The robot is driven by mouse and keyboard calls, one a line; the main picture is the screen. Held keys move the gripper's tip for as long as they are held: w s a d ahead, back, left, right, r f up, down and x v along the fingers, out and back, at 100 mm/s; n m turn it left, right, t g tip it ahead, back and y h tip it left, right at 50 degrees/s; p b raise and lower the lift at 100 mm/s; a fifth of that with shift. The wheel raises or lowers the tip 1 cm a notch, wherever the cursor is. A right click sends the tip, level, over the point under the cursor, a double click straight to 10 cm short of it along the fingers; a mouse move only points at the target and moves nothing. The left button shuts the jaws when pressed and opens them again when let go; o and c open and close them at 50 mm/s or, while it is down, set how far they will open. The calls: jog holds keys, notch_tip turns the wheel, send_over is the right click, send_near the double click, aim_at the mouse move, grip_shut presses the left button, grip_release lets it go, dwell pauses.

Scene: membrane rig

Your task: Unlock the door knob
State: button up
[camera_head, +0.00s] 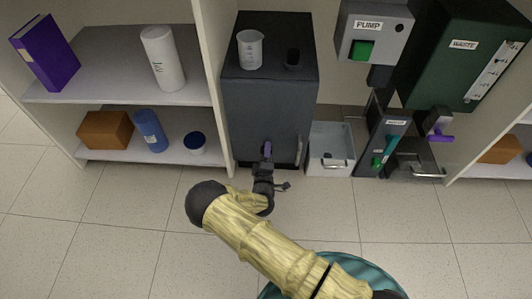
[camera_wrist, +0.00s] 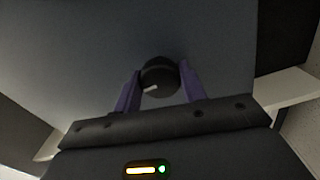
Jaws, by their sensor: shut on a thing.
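A dark grey cabinet (camera_head: 265,100) stands in the middle of the head view, and its front fills most of the wrist view (camera_wrist: 100,60). A round black knob (camera_wrist: 160,77) with a short pale mark on its face sits on that front. My gripper (camera_wrist: 160,88) has its two purple fingers on either side of the knob and is shut on it. In the head view my gripper (camera_head: 267,152) reaches the lower front of the cabinet, and the knob is hidden there. A vertical handle (camera_head: 299,150) is at the right edge of the cabinet front, which looks closed.
A beaker (camera_head: 250,50) stands on the cabinet top. A grey bin (camera_head: 331,150) is right of the cabinet. The pump box (camera_head: 372,35) and the green waste tank (camera_head: 465,55) are at upper right. Shelves (camera_head: 130,80) stand at left. The tiled floor in front is clear.

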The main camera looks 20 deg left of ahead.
jog(key=o, duration=1)
jog(key=shift+s, duration=0.1)
jog(key=p+v, duration=0.6)
jog(key=v, duration=1.1)
jog(key=shift+s+a+f, duration=0.1)
jog(key=shift+s, duration=0.05)
